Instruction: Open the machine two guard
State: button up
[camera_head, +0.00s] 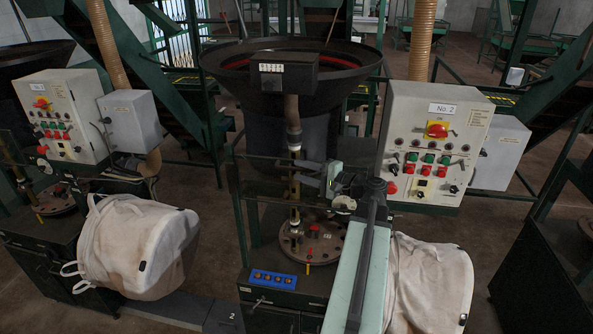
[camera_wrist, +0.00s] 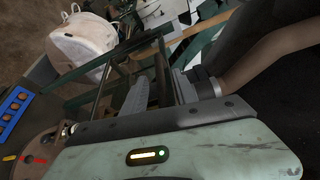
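Machine two stands in the middle of the head view, with its white control panel (camera_head: 437,140) labelled "No. 2" on the right. Its guard appears to be the dark-framed, see-through panel (camera_head: 262,182) across the front, around the filling tube (camera_head: 294,130) and above the round plate (camera_head: 312,242). My gripper (camera_head: 300,172) reaches in from the right at guard height, its grey fingers pointing left. In the wrist view, the two fingers of my gripper (camera_wrist: 160,92) are apart, with a dark bar (camera_wrist: 160,65) showing between them. I cannot tell whether they touch it.
A black hopper (camera_head: 290,75) hangs above the tube. A white bulk bag (camera_head: 430,285) lies at the lower right and another bag (camera_head: 138,245) at the left. A neighbouring control panel (camera_head: 62,115) stands at the left.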

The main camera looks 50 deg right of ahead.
jog(key=s, duration=0.5)
jog(key=shift+s+d+r, duration=0.2)
jog(key=shift+d+r, duration=0.05)
jog(key=shift+d, duration=0.15)
